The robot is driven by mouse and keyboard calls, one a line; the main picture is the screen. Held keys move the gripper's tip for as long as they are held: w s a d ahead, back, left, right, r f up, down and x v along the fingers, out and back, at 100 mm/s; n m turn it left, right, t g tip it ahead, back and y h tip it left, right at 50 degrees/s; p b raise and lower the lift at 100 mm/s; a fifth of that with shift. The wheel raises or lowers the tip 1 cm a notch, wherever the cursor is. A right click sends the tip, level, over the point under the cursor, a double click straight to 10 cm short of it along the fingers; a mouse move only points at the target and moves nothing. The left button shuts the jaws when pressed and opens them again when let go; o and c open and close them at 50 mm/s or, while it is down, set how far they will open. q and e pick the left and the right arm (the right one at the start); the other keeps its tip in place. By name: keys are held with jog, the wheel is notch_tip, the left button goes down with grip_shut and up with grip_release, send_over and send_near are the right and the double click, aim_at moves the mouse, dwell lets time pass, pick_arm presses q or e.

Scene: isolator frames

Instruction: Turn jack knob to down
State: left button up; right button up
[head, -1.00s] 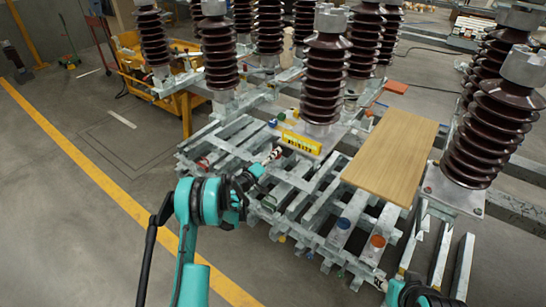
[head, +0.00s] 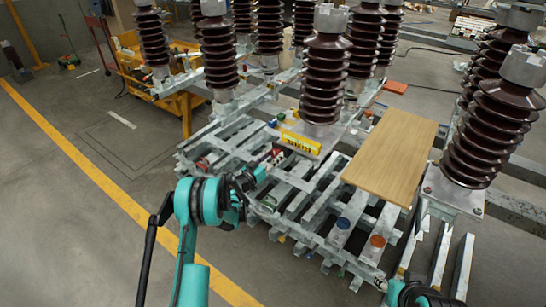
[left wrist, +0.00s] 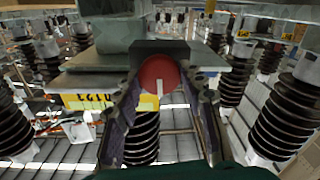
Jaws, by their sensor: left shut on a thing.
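The jack knob is a round red disc (left wrist: 159,75) with a white pointer mark, in front of a dark block in the left wrist view. The mark runs from the knob's middle toward the bottom of that picture. My left gripper (left wrist: 160,98) is shut on the knob, with one dark finger on each side. In the head view my left gripper (head: 272,157) reaches the near left side of the metal frame, by the yellow label plate (head: 302,142).
Tall brown ribbed insulators (head: 322,80) stand on and around the grey metal frame (head: 290,215). A wooden board (head: 392,155) lies on the frame's right side. A yellow cart (head: 180,100) stands behind.

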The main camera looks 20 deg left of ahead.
pick_arm(q)
jog(key=shift+f+m, duration=0.1)
jog(key=shift+m, duration=0.3)
jog(key=o, duration=1.2)
jog(key=shift+c, duration=0.2)
jog(key=v, duration=1.2)
